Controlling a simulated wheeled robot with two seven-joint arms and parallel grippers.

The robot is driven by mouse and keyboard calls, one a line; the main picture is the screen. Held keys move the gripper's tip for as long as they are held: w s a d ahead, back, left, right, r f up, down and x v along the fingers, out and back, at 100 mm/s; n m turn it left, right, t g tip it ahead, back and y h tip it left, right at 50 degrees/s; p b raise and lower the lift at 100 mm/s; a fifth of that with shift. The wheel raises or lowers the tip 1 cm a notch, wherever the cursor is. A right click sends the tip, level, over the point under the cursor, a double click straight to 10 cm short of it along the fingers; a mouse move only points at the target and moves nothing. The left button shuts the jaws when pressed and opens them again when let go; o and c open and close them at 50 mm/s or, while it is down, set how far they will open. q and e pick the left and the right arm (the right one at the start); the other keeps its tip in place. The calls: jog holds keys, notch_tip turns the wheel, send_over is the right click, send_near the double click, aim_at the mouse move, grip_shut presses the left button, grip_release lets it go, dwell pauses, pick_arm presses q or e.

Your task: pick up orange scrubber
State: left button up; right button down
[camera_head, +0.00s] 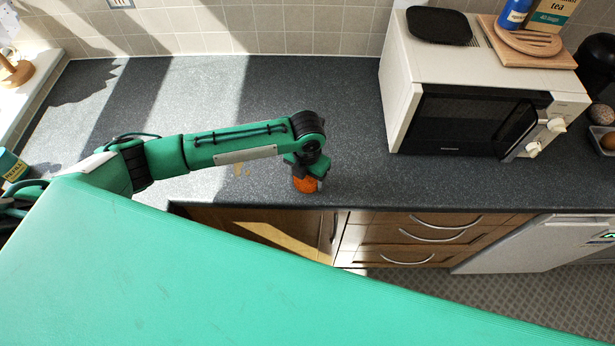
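The orange scrubber (305,185) is a small round orange thing near the front edge of the dark grey worktop. My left arm comes in from the left, and its gripper (306,176) points down right at the scrubber. The gripper's body covers the scrubber's top, and a dark part shows close at its right side. I cannot tell whether the fingers touch it or are closed on it. My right gripper is not in view.
A white microwave (397,85) stands on the worktop (290,85) to the right, with a black tray (439,26) and a wooden board (548,60) on top. Wooden drawers (400,243) are below the front edge. The worktop behind my arm is clear.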

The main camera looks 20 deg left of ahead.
pick_arm(q)
jog(key=shift+r, duration=0.15)
jog(key=shift+r, duration=0.25)
notch_tip(320, 180, up, 19)
jog(key=b, duration=0.5)
jog(key=shift+r, duration=0.15)
jog(key=shift+o, duration=0.3)
